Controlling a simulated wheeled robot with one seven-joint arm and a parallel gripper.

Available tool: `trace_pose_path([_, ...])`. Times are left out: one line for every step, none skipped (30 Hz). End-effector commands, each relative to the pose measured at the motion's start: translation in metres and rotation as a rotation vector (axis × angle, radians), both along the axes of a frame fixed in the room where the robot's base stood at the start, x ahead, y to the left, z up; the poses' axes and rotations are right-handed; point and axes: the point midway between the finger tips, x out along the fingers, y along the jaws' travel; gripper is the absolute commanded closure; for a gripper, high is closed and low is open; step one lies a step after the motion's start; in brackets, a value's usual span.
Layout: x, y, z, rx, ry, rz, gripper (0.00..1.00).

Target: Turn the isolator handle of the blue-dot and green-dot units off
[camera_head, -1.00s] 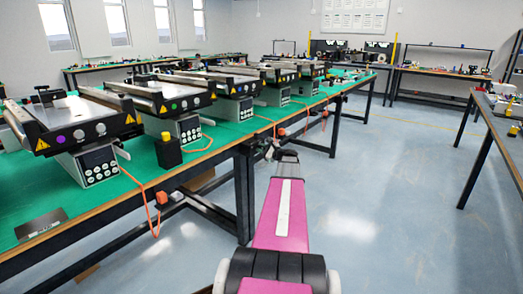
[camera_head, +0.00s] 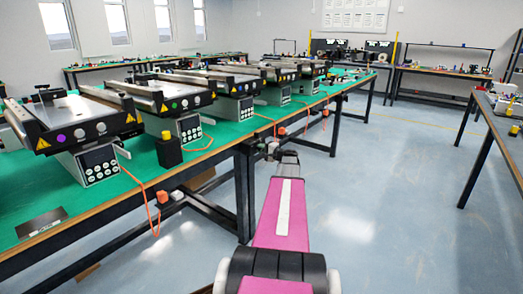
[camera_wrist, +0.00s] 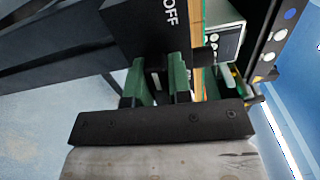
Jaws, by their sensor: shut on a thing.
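In the wrist view, the green fingers of my gripper (camera_wrist: 158,84) are closed in front of a black box (camera_wrist: 145,24) marked "OFF". They are shut on what looks like the isolator handle, mostly hidden between them. The blue-dot unit (camera_wrist: 290,14) shows at the upper right, beside the box. In the head view, my gripper (camera_head: 272,150) is at the table's front edge, small and partly hidden by my arm. The green-dot unit (camera_head: 180,98) stands on the green table, second from the front. Its handle's position cannot be told.
A purple-dot unit (camera_head: 75,128) stands nearest on the green table (camera_head: 130,187). A dark table leg (camera_head: 245,195) stands left of my arm. The blue floor (camera_head: 390,200) to the right is clear.

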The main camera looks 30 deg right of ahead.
Motion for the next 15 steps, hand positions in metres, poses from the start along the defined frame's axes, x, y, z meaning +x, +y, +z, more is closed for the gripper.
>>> trace_pose_path([-0.0012, 0.0004, -0.0007, -0.017, -0.005, 0.0, 1.0])
trace_pose_path([-0.0012, 0.0004, -0.0008, -0.026, -0.008, 0.0, 1.0])
trace_pose_path([-0.0012, 0.0005, -0.0009, -0.037, -0.013, 0.0, 1.0])
trace_pose_path([-0.0013, 0.0004, -0.0009, -0.044, -0.016, 0.0, 1.0])
trace_pose_path([-0.0013, 0.0004, -0.001, -0.05, -0.018, 0.0, 1.0])
trace_pose_path([-0.0013, 0.0004, -0.001, -0.056, -0.021, 0.0, 1.0])
trace_pose_path([-0.0013, 0.0004, -0.0011, -0.061, -0.023, 0.0, 1.0])
trace_pose_path([-0.0013, 0.0004, -0.0011, -0.065, -0.025, 0.0, 1.0])
trace_pose_path([-0.0013, 0.0004, -0.0012, -0.068, -0.026, 0.0, 1.0])
trace_pose_path([-0.0013, 0.0004, -0.0012, -0.071, -0.027, 0.0, 1.0])
trace_pose_path([-0.0014, 0.0005, -0.0012, -0.073, -0.028, 0.0, 1.0])
trace_pose_path([-0.0013, 0.0004, -0.0013, -0.074, -0.028, 0.0, 1.0])
trace_pose_path([-0.0013, 0.0005, -0.0013, -0.075, -0.028, 0.0, 1.0])
trace_pose_path([-0.0014, 0.0005, -0.0013, -0.076, -0.028, 0.0, 1.0])
trace_pose_path([-0.0014, 0.0005, -0.0013, -0.076, -0.028, 0.0, 1.0])
